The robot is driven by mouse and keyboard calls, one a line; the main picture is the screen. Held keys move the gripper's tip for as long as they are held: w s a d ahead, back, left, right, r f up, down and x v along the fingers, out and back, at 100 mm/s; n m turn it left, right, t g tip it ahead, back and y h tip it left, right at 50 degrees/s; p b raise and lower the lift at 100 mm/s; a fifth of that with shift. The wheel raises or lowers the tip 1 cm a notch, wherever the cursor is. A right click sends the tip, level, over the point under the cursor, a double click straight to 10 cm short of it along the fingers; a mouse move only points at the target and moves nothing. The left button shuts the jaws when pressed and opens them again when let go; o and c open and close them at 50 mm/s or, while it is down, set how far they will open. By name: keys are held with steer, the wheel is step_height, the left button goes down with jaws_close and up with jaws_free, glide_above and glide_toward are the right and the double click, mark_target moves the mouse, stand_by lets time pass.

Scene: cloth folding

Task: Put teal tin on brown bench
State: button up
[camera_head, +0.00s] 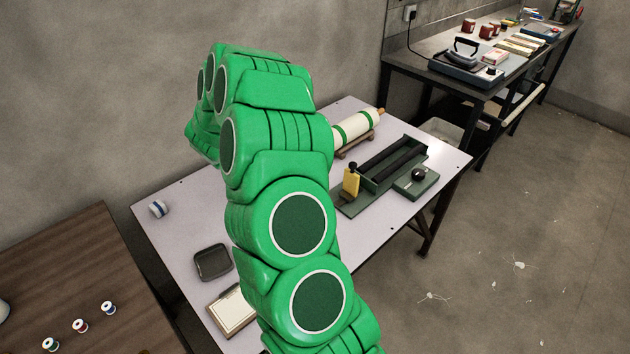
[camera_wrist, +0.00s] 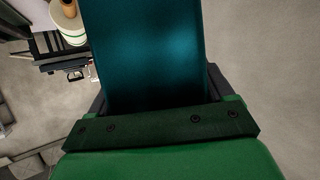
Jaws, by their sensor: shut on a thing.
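The teal tin (camera_wrist: 148,50) fills the middle of the wrist view, close to the camera. My gripper (camera_wrist: 157,88) is shut on it, with a dark finger at each side of the tin. The tin's far end is cut off by the top of the wrist view. In the head view my green arm hides both the gripper and the tin. The brown bench (camera_head: 75,255) is at the lower left of the head view, with a dark wood-grain top. My raised arm is over the pale table, to the right of the bench.
Several thread spools (camera_head: 80,325) stand near the brown bench's front. The bench's back portion is clear.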

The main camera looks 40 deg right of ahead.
steer(key=s+d+f+m+g+h, duration=0.1)
steer(key=s+d+f+m+g, duration=0.25)
steer(key=s+d, duration=0.4)
steer(key=s+d+f+m+g+h, duration=0.2)
steer(key=s+d+m+g, duration=0.2)
steer(key=s+d, duration=0.3)
steer(key=shift+s+a+f, duration=0.1)
steer(key=shift+a+f, duration=0.15)
steer(key=shift+f, duration=1.35)
steer(key=shift+s+a+f, duration=0.1)
steer(key=shift+a+f, duration=0.1)
steer(key=shift+f, duration=1.45)
steer(key=shift+s+a+f, duration=0.1)
steer(key=shift+a+f, duration=0.15)
steer(key=shift+f, duration=1.35)
steer(key=shift+f+y, duration=0.15)
steer(key=shift+y, duration=0.15)
steer(key=o, duration=1.2)
steer(key=shift+c, duration=0.2)
